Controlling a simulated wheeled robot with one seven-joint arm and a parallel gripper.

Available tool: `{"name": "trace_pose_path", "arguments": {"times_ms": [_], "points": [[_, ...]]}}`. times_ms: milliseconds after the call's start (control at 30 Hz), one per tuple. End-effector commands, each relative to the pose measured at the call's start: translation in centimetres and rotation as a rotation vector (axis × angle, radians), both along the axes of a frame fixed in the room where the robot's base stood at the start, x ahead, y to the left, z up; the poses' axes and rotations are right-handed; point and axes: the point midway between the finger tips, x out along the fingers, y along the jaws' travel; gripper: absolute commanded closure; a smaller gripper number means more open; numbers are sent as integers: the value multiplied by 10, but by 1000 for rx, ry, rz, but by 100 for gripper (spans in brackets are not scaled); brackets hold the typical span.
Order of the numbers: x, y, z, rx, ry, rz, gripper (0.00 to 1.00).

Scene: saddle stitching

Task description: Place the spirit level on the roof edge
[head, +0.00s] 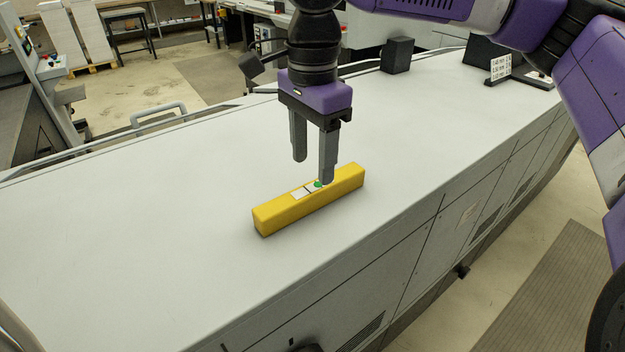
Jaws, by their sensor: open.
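The spirit level (283,214) is a yellow bar with a white label and a green spot on its top. It lies flat on the long light-grey machine top (150,230), slanting from lower left to upper right. My gripper (313,170) points down with its two grey fingers apart and empty. The fingers are at the level's middle, with the nearer fingertip overlapping the level's top beside the green spot. I cannot tell whether that fingertip touches the level. Which edge is the roof edge is not marked in this view.
A small black block (397,55) stands on the top behind my gripper. A small sign with printed lines (501,68) stands at the far right. A grey handle (158,116) rises along the back edge. The top left of the level is clear.

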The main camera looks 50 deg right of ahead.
Motion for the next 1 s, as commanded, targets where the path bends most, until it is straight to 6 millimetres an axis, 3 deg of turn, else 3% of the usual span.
{"name": "trace_pose_path", "arguments": {"times_ms": [200, 400, 1000], "points": [[1, 0, 38, -2, -3, 1, 46], [0, 0, 54, 0, -1, 1, 46], [0, 0, 56, 0, 0, 1, 46]]}}
